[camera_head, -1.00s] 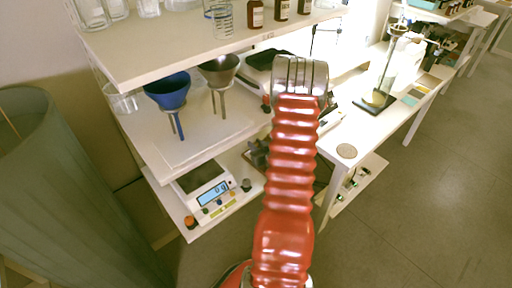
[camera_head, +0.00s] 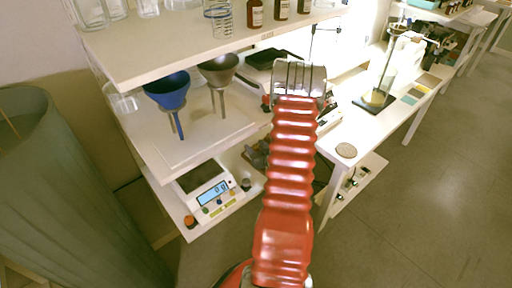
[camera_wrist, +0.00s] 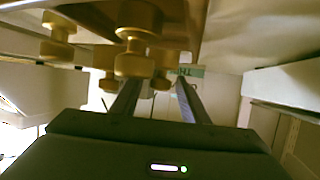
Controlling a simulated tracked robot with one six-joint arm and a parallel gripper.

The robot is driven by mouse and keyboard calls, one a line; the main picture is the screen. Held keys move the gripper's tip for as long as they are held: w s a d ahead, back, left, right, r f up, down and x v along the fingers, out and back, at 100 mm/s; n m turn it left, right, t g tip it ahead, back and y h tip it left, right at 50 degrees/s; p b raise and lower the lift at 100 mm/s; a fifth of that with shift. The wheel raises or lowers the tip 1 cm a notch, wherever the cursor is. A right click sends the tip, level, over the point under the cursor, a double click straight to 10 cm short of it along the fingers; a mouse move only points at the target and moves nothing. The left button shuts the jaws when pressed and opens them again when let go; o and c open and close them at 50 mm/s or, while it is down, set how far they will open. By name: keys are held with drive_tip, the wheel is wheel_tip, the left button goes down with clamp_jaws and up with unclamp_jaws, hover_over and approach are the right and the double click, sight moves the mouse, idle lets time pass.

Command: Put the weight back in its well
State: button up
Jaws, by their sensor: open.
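Several brass weights show in the wrist view, looking upside down, with knobs hanging below wider bodies. One weight (camera_wrist: 58,38) is at the upper left and a larger weight (camera_wrist: 136,38) is at the upper middle. Others sit behind them, partly hidden. My gripper (camera_wrist: 157,92) has its two dark fingers apart, just below the middle weights in the picture. I see no weight clearly clamped between them. I cannot make out a well, or which weight belongs in one. In the head view my red arm hides the gripper and the weights.
A digital scale (camera_head: 204,190) stands on the lower left shelf. A blue funnel (camera_head: 167,92) and a grey funnel (camera_head: 218,72) stand above it. Brown bottles (camera_head: 281,10) line the top shelf. A white bench (camera_head: 352,134) is right of my arm; open floor lies beyond.

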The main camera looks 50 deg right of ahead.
drive_tip(key=v, duration=1.2)
idle(0.9)
